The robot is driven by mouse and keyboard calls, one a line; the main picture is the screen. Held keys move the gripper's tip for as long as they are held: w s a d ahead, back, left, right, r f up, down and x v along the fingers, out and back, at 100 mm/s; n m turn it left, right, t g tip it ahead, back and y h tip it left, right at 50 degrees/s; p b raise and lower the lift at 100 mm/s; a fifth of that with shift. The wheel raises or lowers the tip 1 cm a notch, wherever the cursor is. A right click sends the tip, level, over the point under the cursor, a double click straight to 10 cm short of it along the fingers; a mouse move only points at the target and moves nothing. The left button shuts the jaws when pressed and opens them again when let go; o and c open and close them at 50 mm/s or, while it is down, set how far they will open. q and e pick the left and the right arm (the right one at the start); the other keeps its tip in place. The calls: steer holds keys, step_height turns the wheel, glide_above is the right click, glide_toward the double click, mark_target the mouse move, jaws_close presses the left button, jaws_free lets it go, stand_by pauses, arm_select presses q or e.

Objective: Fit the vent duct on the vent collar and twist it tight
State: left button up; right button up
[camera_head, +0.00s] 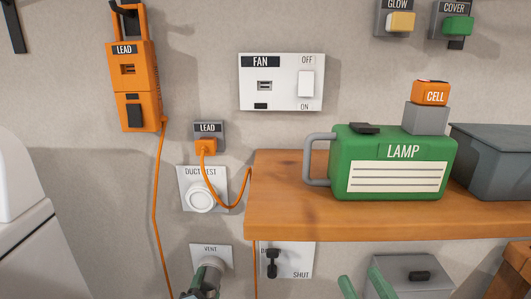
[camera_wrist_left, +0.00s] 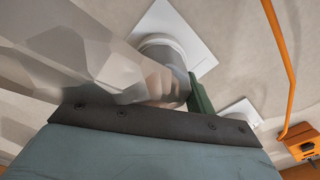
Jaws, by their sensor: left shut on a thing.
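The vent collar is on the white plate marked VENT (camera_head: 211,250), low on the wall in the head view; the plate also seems to show at the top of the left wrist view (camera_wrist_left: 190,28). The pale grey faceted vent duct (camera_wrist_left: 75,65) runs in from the left of the wrist view, its end against the round collar (camera_wrist_left: 160,42). I cannot tell whether it is fully seated. My left gripper (camera_head: 207,288) is shut on the duct near that end; one green finger shows in the wrist view. My right gripper (camera_head: 363,289) is open and empty under the shelf.
The duct rest plate (camera_head: 188,188) with its round white stub is just above the vent. An orange cable (camera_head: 156,200) hangs to the left. The wooden shelf (camera_head: 290,222) bears the green lamp (camera_head: 340,190). A black shut-off handle (camera_head: 272,262) is close on the right.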

arm_select(q)
steer(key=shift+w+r, duration=0.1)
steer(key=shift+r, duration=0.1)
steer(key=shift+m+p, duration=1.2)
steer(key=shift+m, duration=0.4)
steer(key=shift+m+p, duration=0.75)
steer(key=shift+m, duration=0.65)
steer(key=o, duration=1.2)
steer(key=shift+f, duration=0.1)
steer(key=shift+f, duration=0.1)
steer(key=shift+s+p, duration=1.6)
steer(key=shift+s, duration=0.9)
steer(key=shift+s+a+r+p, duration=0.15)
steer(key=shift+s+p, duration=0.45)
steer(key=shift+s, duration=0.55)
steer(key=shift+s+d+r+p, duration=0.1)
steer(key=shift+s+p, duration=0.5)
steer(key=shift+s, duration=0.55)
